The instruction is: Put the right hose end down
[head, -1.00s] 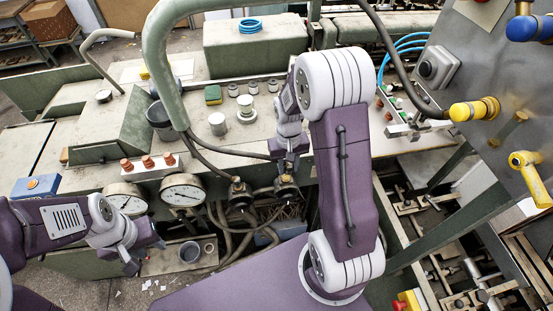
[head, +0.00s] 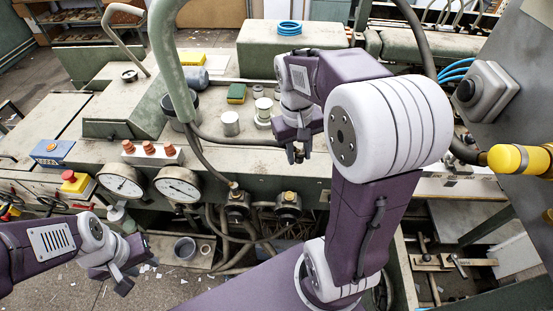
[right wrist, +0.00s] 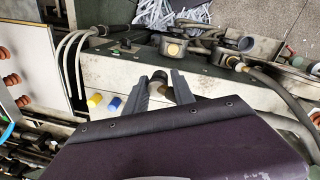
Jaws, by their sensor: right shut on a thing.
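My right gripper (head: 297,151) is shut on the right hose end (right wrist: 160,79), a dark round piece between the fingers in the right wrist view. In the head view it is above the front edge of the machine deck (head: 215,149), apart from the right coupling (head: 288,203) below. The gripper mostly hides the hose end there. A black hose (head: 240,143) runs to it from the left. A second hose goes down to the left coupling (head: 237,200). My left gripper (head: 134,277) is open and empty at lower left.
A thick green pipe (head: 168,60) rises nearby. A panel with a yellow handle (head: 508,158) stands at right.

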